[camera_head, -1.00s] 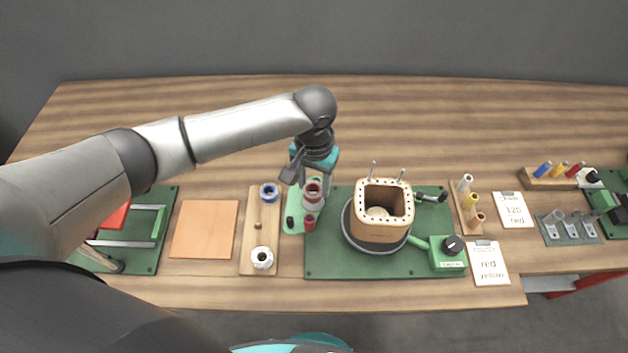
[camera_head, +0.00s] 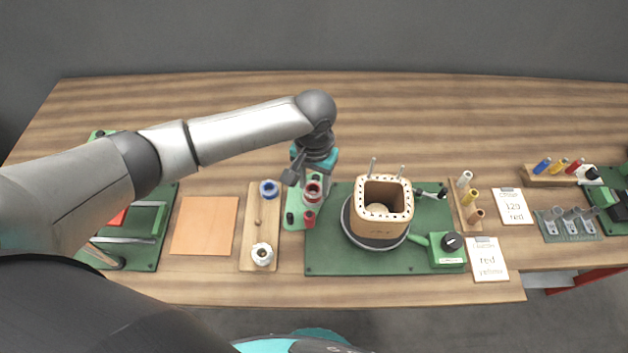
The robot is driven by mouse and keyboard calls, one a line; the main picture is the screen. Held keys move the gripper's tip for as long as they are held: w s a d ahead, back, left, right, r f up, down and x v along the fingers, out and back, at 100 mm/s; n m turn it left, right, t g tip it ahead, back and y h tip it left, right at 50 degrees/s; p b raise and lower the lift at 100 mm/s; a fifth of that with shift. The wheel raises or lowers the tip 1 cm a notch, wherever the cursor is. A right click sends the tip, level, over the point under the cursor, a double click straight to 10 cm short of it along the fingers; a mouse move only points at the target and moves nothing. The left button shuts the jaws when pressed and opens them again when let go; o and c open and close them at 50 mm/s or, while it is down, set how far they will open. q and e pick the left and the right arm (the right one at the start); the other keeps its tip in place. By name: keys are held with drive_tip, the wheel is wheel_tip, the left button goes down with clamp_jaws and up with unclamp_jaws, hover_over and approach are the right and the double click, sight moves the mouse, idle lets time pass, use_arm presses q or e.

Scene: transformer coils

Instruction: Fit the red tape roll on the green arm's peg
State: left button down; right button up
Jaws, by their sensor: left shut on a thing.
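The fingers partly hide the roll. My right gripper is not in view.
A wooden strip (camera_head: 247,235) to the left bears a blue roll (camera_head: 269,189), a white roll (camera_head: 261,254) and a bare peg between them. A square wooden coil former (camera_head: 383,222) stands close on the right, with upright metal rods. An orange mat (camera_head: 205,226) lies farther left.

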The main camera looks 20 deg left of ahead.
use_arm(q)
drive_tip(key=shift+f, duration=0.45)
unclamp_jaws()
idle(0.5)
wheel_tip(320, 180, up, 5)
drive_tip(key=p, duration=0.6)
idle(0.5)
idle(0.5)
